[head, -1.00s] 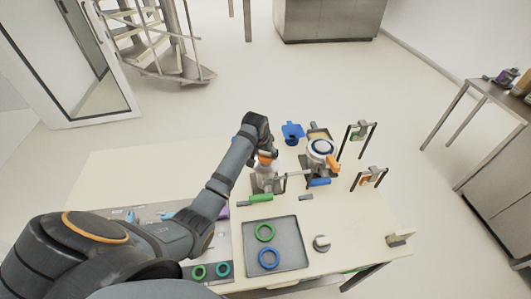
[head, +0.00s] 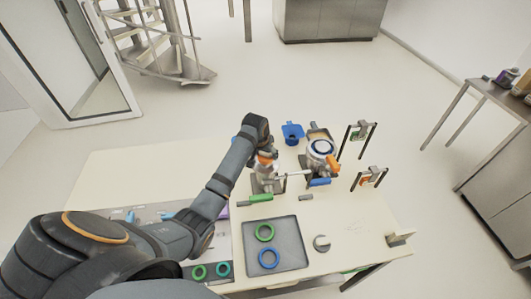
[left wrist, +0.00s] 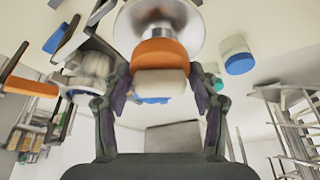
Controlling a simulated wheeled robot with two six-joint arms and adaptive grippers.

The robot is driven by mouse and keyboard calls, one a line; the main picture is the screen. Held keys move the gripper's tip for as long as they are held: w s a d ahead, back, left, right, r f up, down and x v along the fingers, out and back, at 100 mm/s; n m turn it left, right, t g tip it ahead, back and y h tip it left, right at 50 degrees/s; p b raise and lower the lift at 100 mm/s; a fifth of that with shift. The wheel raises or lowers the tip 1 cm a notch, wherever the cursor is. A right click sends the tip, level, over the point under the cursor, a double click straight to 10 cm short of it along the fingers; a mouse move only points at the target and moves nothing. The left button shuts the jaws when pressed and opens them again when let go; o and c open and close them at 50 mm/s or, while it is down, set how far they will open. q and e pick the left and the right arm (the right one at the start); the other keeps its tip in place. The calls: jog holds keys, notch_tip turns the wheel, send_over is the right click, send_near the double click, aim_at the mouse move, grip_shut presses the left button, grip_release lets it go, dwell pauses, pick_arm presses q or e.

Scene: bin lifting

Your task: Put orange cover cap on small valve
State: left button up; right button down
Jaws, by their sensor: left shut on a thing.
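My left gripper (head: 267,151) is shut on the orange cover cap (head: 264,160), directly over the small valve (head: 265,179). The small valve is metal and stands on the table near a green handle (head: 261,198). In the left wrist view the cap (left wrist: 160,53) has an orange band and a whitish end, between the two fingers (left wrist: 160,78). A round metal flange (left wrist: 185,20) of the valve lies right against or very near the cap. Whether the cap is fully seated cannot be told. My right gripper is not in view.
A larger valve (head: 321,149) with orange and blue handles stands close to the right. A blue container (head: 292,132) is behind. A grey tray (head: 287,232) holds a green and a blue ring. Two small stands are at the right; the table's left rear is clear.

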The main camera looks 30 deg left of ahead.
pick_arm(q)
jog(key=shift+f, duration=0.2)
dwell(0.5)
jog(key=o, duration=1.1)
jog(key=o, duration=0.3)
jog(key=shift+r, duration=0.1)
jog(key=shift+r, duration=3.15)
